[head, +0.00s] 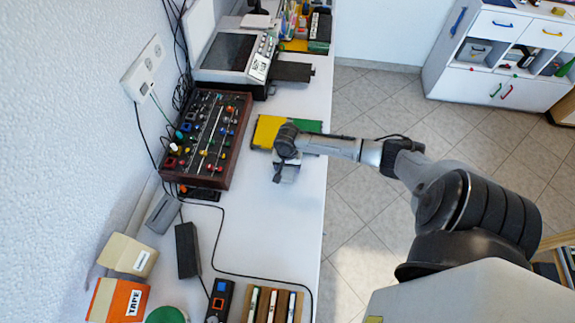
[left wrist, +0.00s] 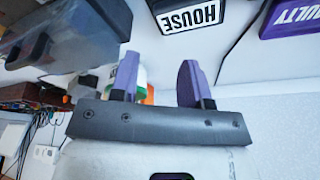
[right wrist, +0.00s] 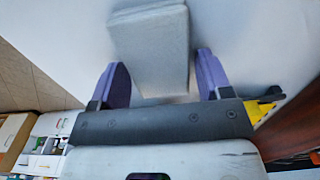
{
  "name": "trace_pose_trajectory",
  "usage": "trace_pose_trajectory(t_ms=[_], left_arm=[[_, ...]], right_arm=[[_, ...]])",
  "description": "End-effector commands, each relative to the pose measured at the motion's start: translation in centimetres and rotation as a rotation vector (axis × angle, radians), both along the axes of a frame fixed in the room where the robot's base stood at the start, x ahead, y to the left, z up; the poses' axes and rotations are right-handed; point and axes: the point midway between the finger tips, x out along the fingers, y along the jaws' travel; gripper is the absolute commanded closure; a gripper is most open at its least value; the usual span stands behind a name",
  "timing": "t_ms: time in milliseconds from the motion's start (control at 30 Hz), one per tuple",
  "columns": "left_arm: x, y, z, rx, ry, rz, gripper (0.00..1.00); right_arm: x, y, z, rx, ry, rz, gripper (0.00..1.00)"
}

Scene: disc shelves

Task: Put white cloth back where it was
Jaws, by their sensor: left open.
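The white cloth (right wrist: 152,45), a folded pale grey-white pad, lies on the white table in front of my right gripper (right wrist: 160,80) in the right wrist view. Its near end reaches between the two purple fingers, which stand apart with a gap beside it. In the head view my right gripper (head: 287,172) is low over the table by the yellow and green flat items; the cloth is hard to tell from the gripper there. My left gripper (left wrist: 157,80) is open and empty in the left wrist view and is outside the head view.
A yellow flat item (head: 268,131) and a green one (head: 306,126) lie just beyond the right gripper. A wooden box of knobs (head: 207,139) stands to its left. A black adapter (head: 188,250) and its cable lie nearer.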

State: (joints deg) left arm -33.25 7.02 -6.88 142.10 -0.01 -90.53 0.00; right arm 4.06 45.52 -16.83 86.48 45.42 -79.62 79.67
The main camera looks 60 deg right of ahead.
Motion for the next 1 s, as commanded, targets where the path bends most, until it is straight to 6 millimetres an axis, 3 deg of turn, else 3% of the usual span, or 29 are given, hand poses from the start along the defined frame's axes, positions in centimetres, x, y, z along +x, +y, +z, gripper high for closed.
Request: trace_pose_trajectory(t_ms=[100,433,1000], left_arm=[[0.0,-0.2,0.0,-0.005,0.0,0.004,0.57],[0.0,-0.3,-0.1,-0.009,0.0,0.006,0.57],[0.0,0.2,2.8,0.005,-0.001,-0.004,0.57]], right_arm=[[0.0,0.0,0.0,0.0,0.0,0.0,0.17],[0.0,0.0,0.5,0.0,-0.001,0.002,0.17],[0.0,0.0,10.1,0.0,-0.001,0.001,0.17]])
